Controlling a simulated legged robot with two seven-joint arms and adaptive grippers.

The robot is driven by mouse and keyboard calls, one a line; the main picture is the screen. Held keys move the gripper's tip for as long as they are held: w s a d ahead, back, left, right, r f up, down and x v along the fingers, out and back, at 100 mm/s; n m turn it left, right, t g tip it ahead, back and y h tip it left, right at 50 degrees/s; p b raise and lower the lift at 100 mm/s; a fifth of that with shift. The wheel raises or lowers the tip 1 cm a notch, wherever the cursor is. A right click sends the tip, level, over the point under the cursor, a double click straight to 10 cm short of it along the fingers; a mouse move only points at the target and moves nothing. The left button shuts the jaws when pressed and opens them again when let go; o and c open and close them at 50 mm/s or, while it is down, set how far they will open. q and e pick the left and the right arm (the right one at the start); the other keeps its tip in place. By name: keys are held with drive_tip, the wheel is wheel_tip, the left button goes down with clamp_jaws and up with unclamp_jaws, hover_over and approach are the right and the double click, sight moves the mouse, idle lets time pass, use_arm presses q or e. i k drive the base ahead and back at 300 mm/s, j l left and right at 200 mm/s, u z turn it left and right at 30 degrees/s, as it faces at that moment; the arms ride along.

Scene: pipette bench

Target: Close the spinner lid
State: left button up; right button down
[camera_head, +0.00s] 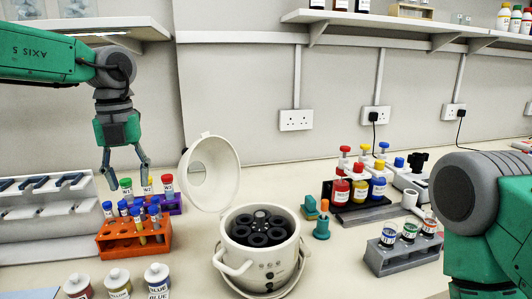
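The white spinner (262,262) stands on the bench at the centre front. Its round lid (211,172) is open, tilted up and back on the left side, with a round window in it. The black rotor (261,229) with several wells is exposed. My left gripper (126,178) hangs pointing down to the left of the lid, above the tube racks, its two fingers apart with nothing between them. It is apart from the lid. My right arm (485,215) fills the right edge; its gripper is out of view.
An orange rack (134,247) and a purple rack (172,204) hold capped tubes below my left gripper. A grey rack (401,254) with vials, coloured bottles (359,188) and a small teal item (321,228) stand right of the spinner. Bottles (118,281) stand front left.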

sight(219, 187)
drive_tip(key=k, duration=1.1)
